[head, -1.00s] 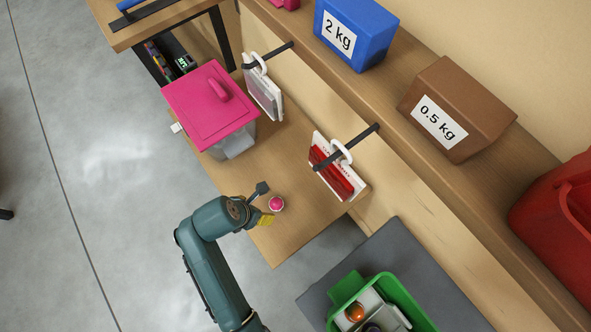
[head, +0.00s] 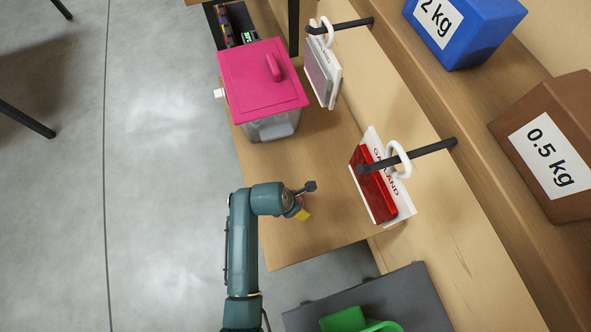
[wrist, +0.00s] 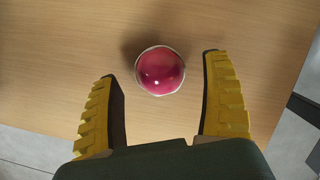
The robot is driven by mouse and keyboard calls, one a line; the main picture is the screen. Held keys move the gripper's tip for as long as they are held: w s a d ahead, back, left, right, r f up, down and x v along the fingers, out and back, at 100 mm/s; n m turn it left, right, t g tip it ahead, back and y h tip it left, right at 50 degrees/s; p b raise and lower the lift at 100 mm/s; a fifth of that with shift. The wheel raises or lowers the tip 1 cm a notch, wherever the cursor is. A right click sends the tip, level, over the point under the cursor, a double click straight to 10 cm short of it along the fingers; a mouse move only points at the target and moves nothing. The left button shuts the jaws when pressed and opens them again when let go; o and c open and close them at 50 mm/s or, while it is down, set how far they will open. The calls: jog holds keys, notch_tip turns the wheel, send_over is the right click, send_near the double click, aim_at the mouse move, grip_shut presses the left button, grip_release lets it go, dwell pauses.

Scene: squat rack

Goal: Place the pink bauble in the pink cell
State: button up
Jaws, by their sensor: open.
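The pink bauble (wrist: 161,70) rests on the wooden shelf, a shiny ball with a pale rim around it. In the wrist view it lies between and slightly beyond the yellow fingertips of my gripper (wrist: 160,82), which is open and empty. No finger visibly touches it. In the head view my gripper (head: 304,210) is low over the shelf near its front end, and the bauble is hidden there. No pink cell can be made out in the current frames.
A grey bin with a pink lid (head: 262,80) stands farther back on the shelf (head: 285,160). Red packaging (head: 374,187) hangs from a dark hook at right. A green container (head: 345,320) is cut off at the bottom edge. Weight boxes sit above.

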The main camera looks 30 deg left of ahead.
jog(key=shift+x, duration=1.15)
jog(key=shift+r, duration=0.1)
jog(key=shift+c, duration=0.2)
jog(key=c, duration=1.1)
notch_tip(320, 180, up, 10)
jog(key=p, duration=0.5)
jog(key=shift+p, duration=0.35)
